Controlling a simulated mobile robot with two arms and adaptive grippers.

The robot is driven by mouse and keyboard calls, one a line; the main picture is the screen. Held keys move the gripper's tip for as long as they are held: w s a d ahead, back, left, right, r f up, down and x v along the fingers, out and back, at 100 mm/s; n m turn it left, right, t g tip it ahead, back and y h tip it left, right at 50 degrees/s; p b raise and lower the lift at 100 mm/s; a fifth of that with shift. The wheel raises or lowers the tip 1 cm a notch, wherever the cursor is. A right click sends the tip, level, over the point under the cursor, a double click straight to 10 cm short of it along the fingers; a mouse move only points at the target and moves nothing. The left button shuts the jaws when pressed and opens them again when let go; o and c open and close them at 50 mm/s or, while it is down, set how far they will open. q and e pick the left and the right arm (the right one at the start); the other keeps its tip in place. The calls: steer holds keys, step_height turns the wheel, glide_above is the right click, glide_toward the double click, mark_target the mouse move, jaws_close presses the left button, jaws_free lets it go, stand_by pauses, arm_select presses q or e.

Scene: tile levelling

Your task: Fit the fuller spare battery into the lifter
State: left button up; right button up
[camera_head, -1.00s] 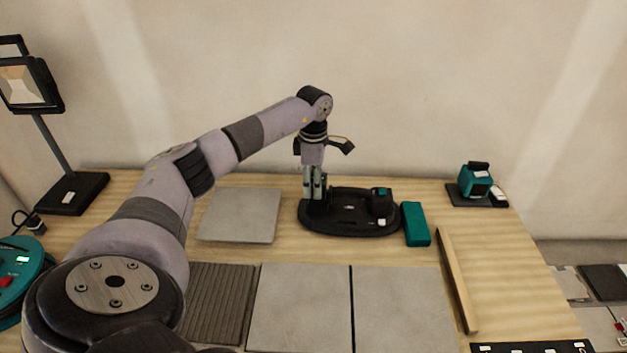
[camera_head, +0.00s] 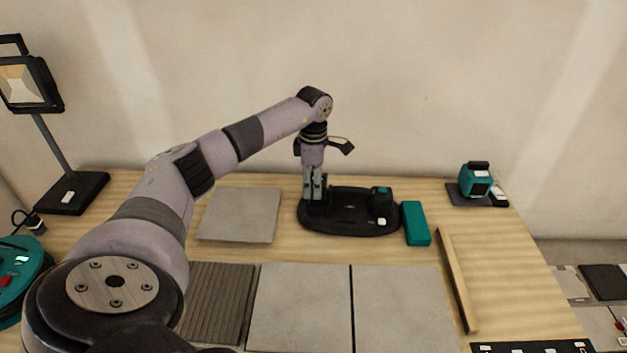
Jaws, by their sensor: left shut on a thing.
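My left gripper (camera_head: 314,199) points down over the left end of a black oval tray (camera_head: 345,230). It is shut on a small dark thing there, apparently a spare battery; the fingers and the dark tray make its outline hard to tell. Another dark block with a teal top (camera_head: 381,203), seemingly a battery too, stands at the tray's right end. A teal device with a lit display and a red button (camera_head: 18,279), perhaps the lifter, is cut off at the left edge. Charge marks cannot be read. My right gripper is not in view.
A teal box (camera_head: 416,224) lies just right of the tray. Grey tiles (camera_head: 300,310) cover the front, and one tile (camera_head: 240,214) lies left of the tray. A wooden strip (camera_head: 457,280), a teal instrument (camera_head: 475,180) and a lamp (camera_head: 50,140) stand around.

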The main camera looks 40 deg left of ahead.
arm_select(q)
steer(key=shift+f+b, duration=0.6)
steer(key=shift+f, duration=0.45)
stand_by(0.4)
steer(key=o, duration=1.2)
step_height(320, 180, up, 12)
